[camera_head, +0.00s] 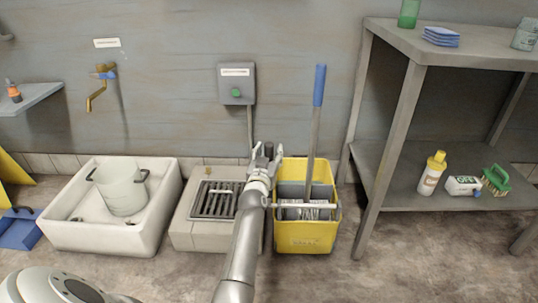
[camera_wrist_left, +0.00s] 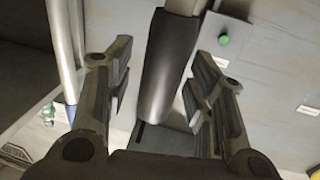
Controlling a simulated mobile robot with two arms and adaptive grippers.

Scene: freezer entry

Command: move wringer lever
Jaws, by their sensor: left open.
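The yellow mop bucket (camera_head: 303,238) stands on the floor against the wall, with a grey wringer (camera_head: 293,190) in its top. My left gripper (camera_head: 266,155) is at the bucket's upper left side. The wringer lever's dark grip (camera_wrist_left: 170,75) is between its two open fingers (camera_wrist_left: 160,95) in the left wrist view, with a gap visible on each side. A grey metal rod (camera_wrist_left: 186,5) continues from the grip. In the head view my gripper mostly hides the lever. My right gripper is out of view.
A blue-topped mop handle (camera_head: 319,85) rises from the bucket, close right of my gripper. A wall box with a green button (camera_head: 236,93) is behind. A floor drain (camera_head: 216,200) and white basin (camera_head: 155,232) are left. A shelf unit (camera_head: 395,150) stands right.

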